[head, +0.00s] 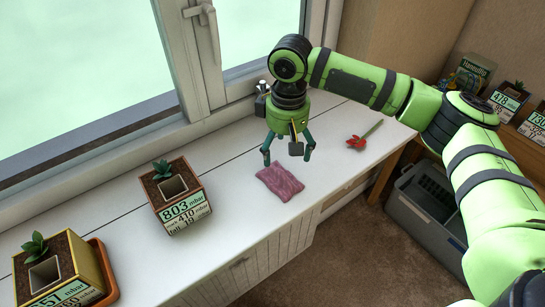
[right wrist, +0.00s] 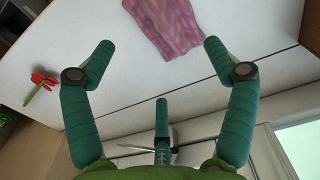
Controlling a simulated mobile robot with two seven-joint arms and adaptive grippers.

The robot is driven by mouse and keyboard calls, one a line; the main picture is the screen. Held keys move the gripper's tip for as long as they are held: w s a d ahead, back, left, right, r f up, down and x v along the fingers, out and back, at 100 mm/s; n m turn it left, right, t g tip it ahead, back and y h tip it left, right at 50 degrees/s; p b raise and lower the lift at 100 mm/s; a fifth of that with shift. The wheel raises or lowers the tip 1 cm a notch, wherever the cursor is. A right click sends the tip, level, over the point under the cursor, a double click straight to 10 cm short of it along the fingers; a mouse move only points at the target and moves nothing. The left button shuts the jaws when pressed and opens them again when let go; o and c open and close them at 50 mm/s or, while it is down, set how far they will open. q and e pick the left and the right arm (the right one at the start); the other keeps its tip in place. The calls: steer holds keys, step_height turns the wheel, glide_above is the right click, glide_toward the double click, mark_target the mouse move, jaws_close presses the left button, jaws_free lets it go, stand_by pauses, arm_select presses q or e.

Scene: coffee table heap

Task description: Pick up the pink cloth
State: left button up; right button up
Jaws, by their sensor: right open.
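The pink cloth (head: 280,182) lies flat on the white surface under the window, in the middle of the head view. It also shows at the top of the right wrist view (right wrist: 170,25), partly cut off by the frame edge. My right gripper (head: 288,155) is above the white surface, just behind the cloth in the head view, with its fingers spread and nothing between them. In the right wrist view the open fingers (right wrist: 158,55) point toward the cloth, apart from it. My left gripper is not in view.
A red flower-like thing with a grey-green stem (head: 357,142) lies right of the gripper. Two potted plants in labelled boxes, a nearer one (head: 60,270) and a middle one (head: 180,195), stand at left. The window frame (head: 205,60) is behind. A grey crate (head: 425,205) is on the floor.

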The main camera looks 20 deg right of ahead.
mark_target(281, 170)
steer(key=shift+w+a, duration=0.2)
steer(key=shift+a, duration=0.15)
steer(key=shift+a+f, duration=0.1)
steer(key=shift+f, duration=0.35)
steer(key=s+f, duration=0.1)
steer(key=f+p, duration=0.1)
steer(key=shift+s+f, duration=0.3)
steer(key=shift+s, duration=0.05)
steer(key=shift+a+f, duration=0.2)
steer(key=shift+f, duration=1)
steer(key=shift+w+f+p, duration=0.15)
steer(key=shift+f+p, duration=0.15)
steer(key=shift+c, duration=1.3)
steer(key=c, duration=1.3)
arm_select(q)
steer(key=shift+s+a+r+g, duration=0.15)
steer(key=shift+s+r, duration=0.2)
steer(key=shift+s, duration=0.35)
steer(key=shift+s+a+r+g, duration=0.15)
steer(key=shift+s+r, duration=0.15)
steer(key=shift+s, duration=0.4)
